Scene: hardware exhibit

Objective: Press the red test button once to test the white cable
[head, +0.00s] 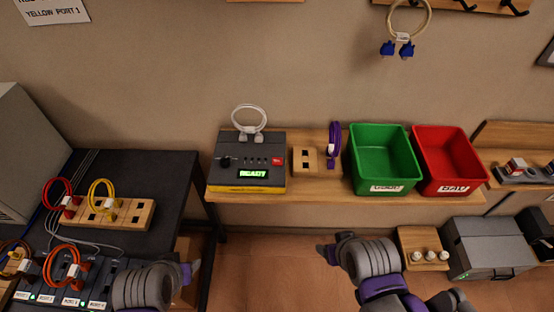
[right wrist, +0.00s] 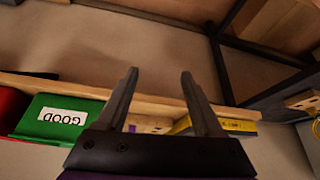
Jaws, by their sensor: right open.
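The dark grey tester box (head: 232,147) with a yellow base stands on the wooden shelf, its green display reading READY. The red test button (head: 277,161) is on its right side. The white cable (head: 249,108) is a loop standing at the tester's back edge, with both plugs at its top. My right gripper (head: 322,254) is below and in front of the shelf, apart from the tester. In the right wrist view my right gripper (right wrist: 160,76) is open and empty, with the shelf edge behind it. My left gripper (head: 192,270) is low at left; its fingers are unclear.
A wooden socket block (head: 305,159), a purple cable (head: 334,145), a green bin (head: 381,137) and a red bin (head: 450,143) share the shelf (head: 310,190). A dark table (head: 150,172) with cables is at left. A looped cable with blue plugs (head: 404,48) hangs above.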

